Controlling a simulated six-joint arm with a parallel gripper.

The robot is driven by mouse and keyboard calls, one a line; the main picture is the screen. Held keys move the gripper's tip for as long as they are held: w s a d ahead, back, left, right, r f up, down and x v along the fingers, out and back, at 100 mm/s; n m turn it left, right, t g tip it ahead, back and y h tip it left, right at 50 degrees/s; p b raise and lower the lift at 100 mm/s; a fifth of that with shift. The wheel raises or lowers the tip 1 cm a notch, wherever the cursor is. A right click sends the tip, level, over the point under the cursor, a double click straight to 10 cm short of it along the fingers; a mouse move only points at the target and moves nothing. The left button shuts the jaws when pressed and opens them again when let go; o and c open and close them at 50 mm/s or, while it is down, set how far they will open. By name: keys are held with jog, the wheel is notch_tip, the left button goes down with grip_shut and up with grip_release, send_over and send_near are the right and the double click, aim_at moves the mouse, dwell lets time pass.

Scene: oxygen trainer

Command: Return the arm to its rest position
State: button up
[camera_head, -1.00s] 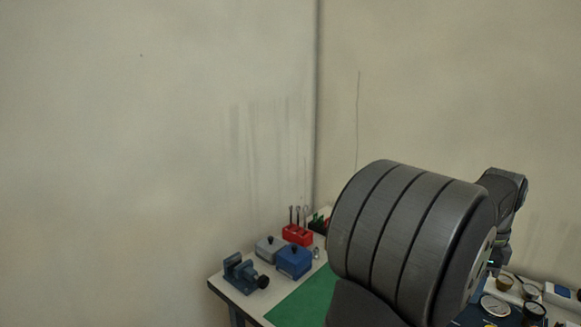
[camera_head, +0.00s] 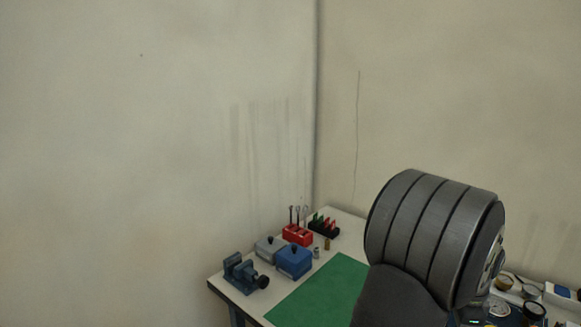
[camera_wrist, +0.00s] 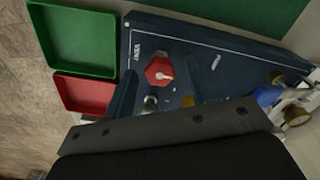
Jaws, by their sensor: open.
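My gripper (camera_wrist: 160,75) shows in the wrist view with its two dark blue fingers apart and nothing held between them. Below it is a dark blue panel (camera_wrist: 240,64) with a red knob (camera_wrist: 158,72), which appears between the fingers in the picture. I cannot tell the exact height of the fingers over the panel. In the head view my arm's large dark joint fills the lower right, and the gripper is hidden there.
A green tray (camera_wrist: 74,72) and a red tray (camera_wrist: 62,90) lie left of the panel. On the bench are a green mat (camera_head: 318,290), a blue vise (camera_head: 240,276), a blue box (camera_head: 294,263), a grey box (camera_head: 268,250) and a red tool holder (camera_head: 297,236). Small round items stand at lower right.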

jog(key=n, duration=0.8)
jog(key=shift+n, duration=0.4)
jog(key=n, duration=0.4)
jog(key=shift+n, duration=2)
